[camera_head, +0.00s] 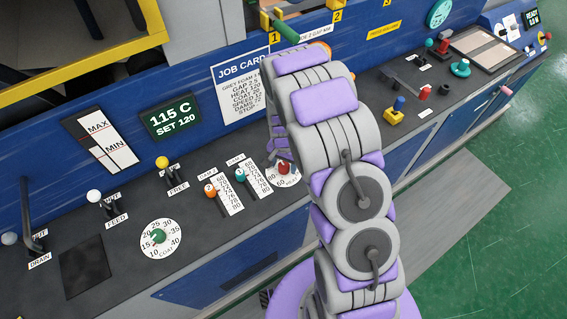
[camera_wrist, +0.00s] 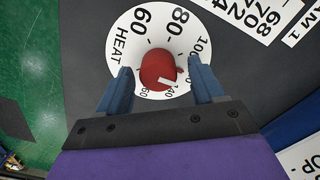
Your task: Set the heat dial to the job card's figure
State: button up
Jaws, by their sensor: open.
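The heat dial (camera_wrist: 125,42) is a white disc lettered HEAT with a red knob (camera_wrist: 152,68). A white mark on the knob points to the lower right, towards the 120–140 side; the exact figure is unclear. My gripper (camera_wrist: 162,74) is open, one blue finger on each side of the knob, with gaps visible; finger height is unclear. In the head view the red knob (camera_head: 284,168) shows beside my arm, which covers part of the dial. The job card (camera_head: 240,87) reads HEAT 120. The green display (camera_head: 170,115) reads 115 C, SET 120.
The green coat dial (camera_head: 158,236) and levers with yellow (camera_head: 162,162) and white (camera_head: 94,196) knobs are further left. My arm hides the panel's middle.

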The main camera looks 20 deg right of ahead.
aim_at(284, 164)
notch_tip(284, 164, up, 17)
jog(key=p, duration=0.1)
dwell(0.3)
dwell(0.5)
jog(key=s+r+n+g+b, duration=0.1)
jog(key=s+r+n+b, duration=0.1)
jog(key=s, duration=1.5)
jog(key=s+r+n+b, duration=0.3)
jog(key=s+r+n, duration=0.2)
jog(key=s, duration=1.2)
jog(key=shift+s+r+n+g+b, duration=0.2)
jog(key=shift+n+g+b, duration=0.1)
jog(key=shift+g+b, duration=0.1)
jog(key=shift+w+a, duration=0.1)
